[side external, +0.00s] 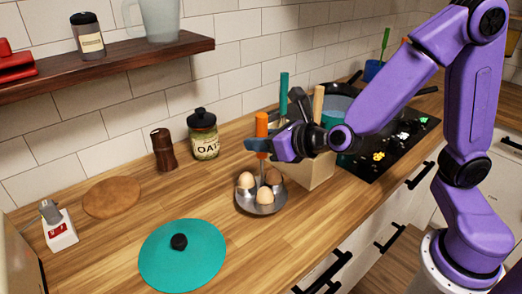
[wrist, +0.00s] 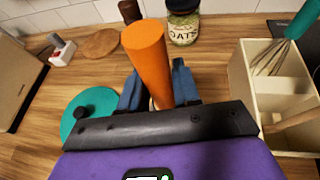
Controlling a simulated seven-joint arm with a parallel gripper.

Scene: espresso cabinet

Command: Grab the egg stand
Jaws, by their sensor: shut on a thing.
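The egg stand (side external: 262,209) is a round metal dish with brown eggs in it and a central post topped by an orange handle. It is upright at the counter, in the middle of the side view; I cannot tell whether its base touches the wood. In the wrist view the orange handle (wrist: 146,48) rises between the blue fingers of my gripper (wrist: 158,88). The dish and eggs are hidden there behind my gripper.
A utensil holder (side external: 314,174) stands close on the right, with the black hob (side external: 385,155) beyond. A teal lid (side external: 205,262) lies at front left. The oats jar (side external: 203,135) and brown mill (side external: 162,150) stand behind. Bare counter lies left of the stand.

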